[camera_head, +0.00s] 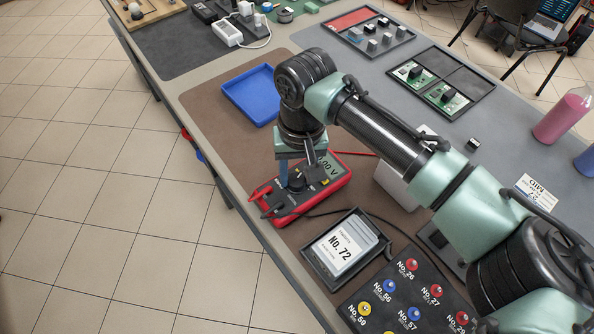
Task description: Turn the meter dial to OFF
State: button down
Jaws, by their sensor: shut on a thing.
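A red multimeter (338,195) with a dark face lies on the brown mat (232,124). Its display (326,166) shows a reading ending in "00 V". My gripper (298,182) points down over the middle of the meter, at its dial (296,185). The gripper is shut on the dial's knob. The arm and fingers hide most of the dial, so its pointer and the OFF mark cannot be read.
A blue tray (236,92) lies behind the meter. A black tray holding a "No. 72" label (341,246) is in front, beside a panel of coloured knobs (407,306). A white box (391,187) stands right of the meter, under my arm. The mat's left side is clear.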

aim_at(298, 177)
jog(key=shift+r+n+p, duration=0.1)
jog(key=shift+n+p, duration=0.2)
jog(key=shift+p, duration=0.1)
jog(key=n+p, duration=0.2)
jog(key=shift+n, duration=0.3)
jog(key=n+p, duration=0.3)
jog(key=n, duration=0.1)
jog(key=shift+n, duration=0.3)
jog(key=c, duration=0.7)
grip_release()
jog(key=r, duration=1.2)
jog(key=shift+w+d+r, duration=0.15)
jog(key=shift+w+r, duration=0.1)
jog(key=shift+r, duration=0.15)
